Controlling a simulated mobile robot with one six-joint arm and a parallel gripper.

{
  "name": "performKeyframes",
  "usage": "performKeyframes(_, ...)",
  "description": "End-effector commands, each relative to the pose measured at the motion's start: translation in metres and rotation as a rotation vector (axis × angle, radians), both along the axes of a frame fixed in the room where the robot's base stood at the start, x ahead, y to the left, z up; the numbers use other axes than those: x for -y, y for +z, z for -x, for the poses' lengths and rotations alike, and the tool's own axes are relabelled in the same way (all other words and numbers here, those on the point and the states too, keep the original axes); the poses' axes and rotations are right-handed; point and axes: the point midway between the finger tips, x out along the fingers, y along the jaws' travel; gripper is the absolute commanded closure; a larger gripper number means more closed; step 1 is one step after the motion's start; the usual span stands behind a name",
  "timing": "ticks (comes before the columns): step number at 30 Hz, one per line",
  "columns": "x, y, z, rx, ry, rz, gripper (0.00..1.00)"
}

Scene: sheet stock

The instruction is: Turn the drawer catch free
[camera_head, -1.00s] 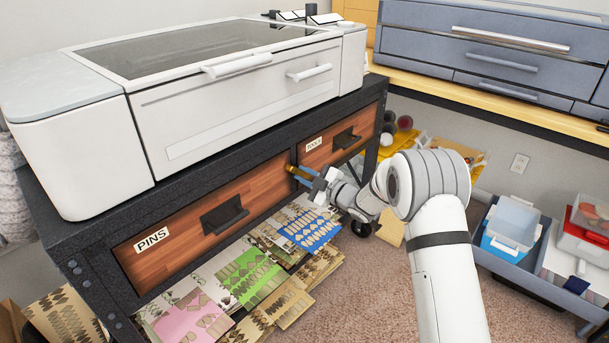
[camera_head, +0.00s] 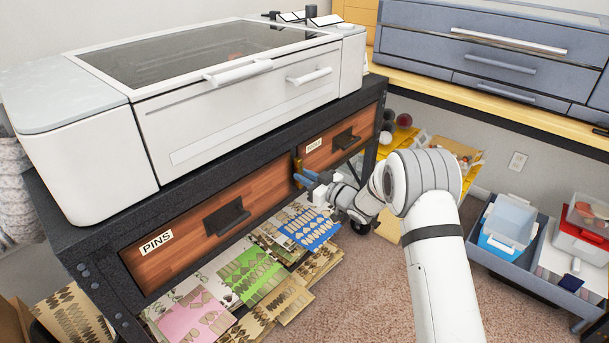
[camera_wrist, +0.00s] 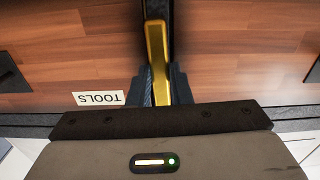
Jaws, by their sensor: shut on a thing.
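The brass catch (camera_head: 297,168) is on the dark post between the two drawer fronts. In the wrist view the catch (camera_wrist: 157,50) is a long gold bar lying nearly along that post, slightly tilted. My gripper (camera_head: 304,180) is shut on the catch, with its dark blue fingers on either side of it in the wrist view (camera_wrist: 161,90). The PINS drawer (camera_head: 180,255) is left of the post and the TOOLS drawer (camera_head: 322,157) is right of it. Both look closed. The gripper's body hides the lower part of the catch in the wrist view.
Each drawer has a black handle, on PINS (camera_head: 226,216) and on TOOLS (camera_head: 346,138). A white machine (camera_head: 230,100) stands on the black bench. Patterned sheets (camera_head: 258,275) lie on a low shelf below the drawers. Carpet (camera_head: 360,290) is open in front.

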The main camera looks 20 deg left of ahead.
Motion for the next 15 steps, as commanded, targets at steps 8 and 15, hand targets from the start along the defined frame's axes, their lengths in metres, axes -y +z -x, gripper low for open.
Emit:
performKeyframes(8,0.0009,-0.0023,0.0001,-0.057,-0.001,-0.019,1.0)
performKeyframes(15,0.0009,-0.0026,0.0002,-0.062,-0.001,-0.022,1.0)
